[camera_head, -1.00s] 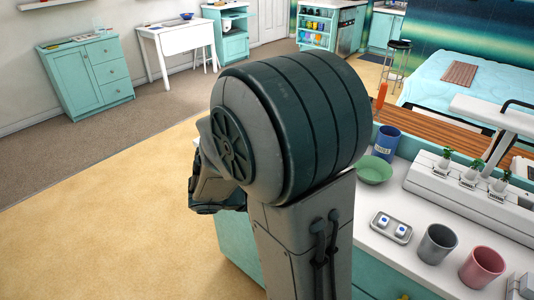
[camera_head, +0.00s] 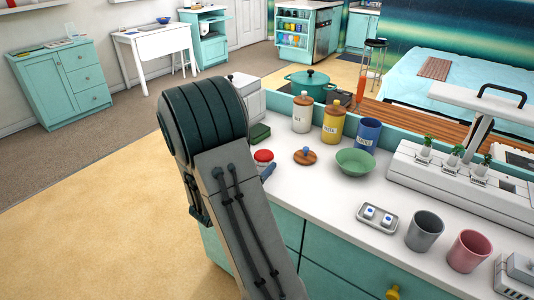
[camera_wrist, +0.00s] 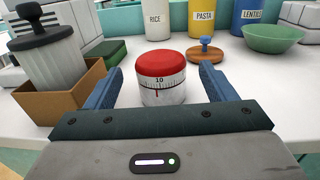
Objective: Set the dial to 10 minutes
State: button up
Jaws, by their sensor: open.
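The dial is a round timer (camera_wrist: 161,88) with a red cap, a white scale band and a pale base. It stands upright on the counter, and its red cap (camera_head: 263,155) shows in the head view beside my arm. In the wrist view the number 10 faces me, almost directly above a red mark on the base. My gripper (camera_wrist: 161,72) is open, with one blue finger on each side of the timer and visible gaps between. In the head view my arm hides most of the gripper.
Behind the timer stand rice (camera_wrist: 157,20), pasta (camera_wrist: 201,17) and lentil canisters (camera_wrist: 246,15), a wooden lid (camera_wrist: 206,53) and a green bowl (camera_wrist: 272,39). A brown box (camera_wrist: 58,96) holding a ribbed dark-lidded container and a green sponge (camera_wrist: 111,50) are left.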

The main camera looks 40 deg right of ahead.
aim_at(267, 153)
jog(key=x, duration=0.6)
jog(key=c, duration=1)
